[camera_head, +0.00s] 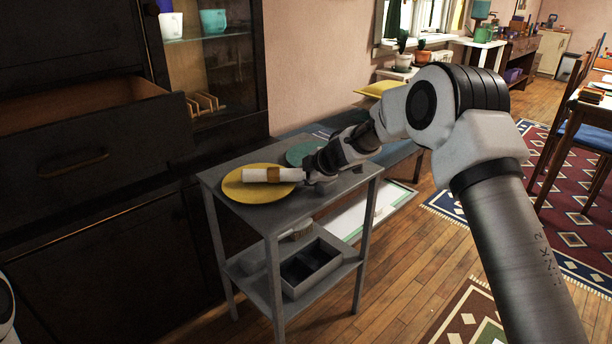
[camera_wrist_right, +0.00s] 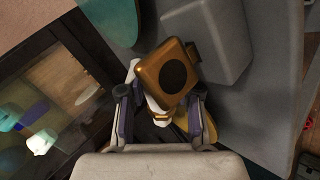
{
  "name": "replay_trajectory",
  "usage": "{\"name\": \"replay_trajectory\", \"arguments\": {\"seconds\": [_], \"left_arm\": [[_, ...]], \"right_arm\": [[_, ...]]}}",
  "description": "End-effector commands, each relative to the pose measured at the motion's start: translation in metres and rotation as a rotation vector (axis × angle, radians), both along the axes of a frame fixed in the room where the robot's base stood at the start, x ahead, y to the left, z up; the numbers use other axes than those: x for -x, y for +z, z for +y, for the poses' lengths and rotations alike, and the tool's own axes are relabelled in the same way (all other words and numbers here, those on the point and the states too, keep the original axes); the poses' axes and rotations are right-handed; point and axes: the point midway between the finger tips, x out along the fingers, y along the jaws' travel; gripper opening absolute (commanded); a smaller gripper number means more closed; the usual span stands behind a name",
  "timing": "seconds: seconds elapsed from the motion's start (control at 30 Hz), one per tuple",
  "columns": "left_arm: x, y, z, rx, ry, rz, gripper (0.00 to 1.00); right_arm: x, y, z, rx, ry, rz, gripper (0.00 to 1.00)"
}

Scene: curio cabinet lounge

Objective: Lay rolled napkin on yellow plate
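The rolled napkin (camera_head: 257,175), white with a tan band, lies across the yellow plate (camera_head: 258,194) on the small grey table (camera_head: 295,205). My right gripper (camera_head: 311,177) is at the napkin's right end, close to the plate's rim. In the right wrist view its two fingers stand apart. A bit of the napkin (camera_wrist_right: 159,104) and a sliver of the yellow plate (camera_wrist_right: 182,131) show between and beside them. I see no grip on the napkin; contact is hard to judge. My left gripper is out of view.
A teal plate (camera_head: 303,151) lies behind my right gripper. The wrist view shows a copper box with a dark disc (camera_wrist_right: 172,73) and a grey box (camera_wrist_right: 204,40) near the fingers. The dark cabinet (camera_head: 100,150) stands left of the table, its drawer open.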

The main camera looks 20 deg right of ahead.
Motion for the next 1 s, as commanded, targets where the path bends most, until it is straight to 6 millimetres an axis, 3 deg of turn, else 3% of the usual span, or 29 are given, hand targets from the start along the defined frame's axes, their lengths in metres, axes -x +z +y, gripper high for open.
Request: {"name": "replay_trajectory", "arguments": {"seconds": [0.47,0.8,1.0], "left_arm": [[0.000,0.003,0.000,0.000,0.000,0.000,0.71],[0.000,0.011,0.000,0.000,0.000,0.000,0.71],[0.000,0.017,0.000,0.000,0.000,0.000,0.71]], "right_arm": [[0.003,0.007,0.000,0.000,0.000,0.000,0.44],[0.062,0.063,-0.011,-0.002,-0.001,-0.002,0.44],[0.086,0.082,-0.016,-0.001,-0.001,-0.001,0.44]]}}
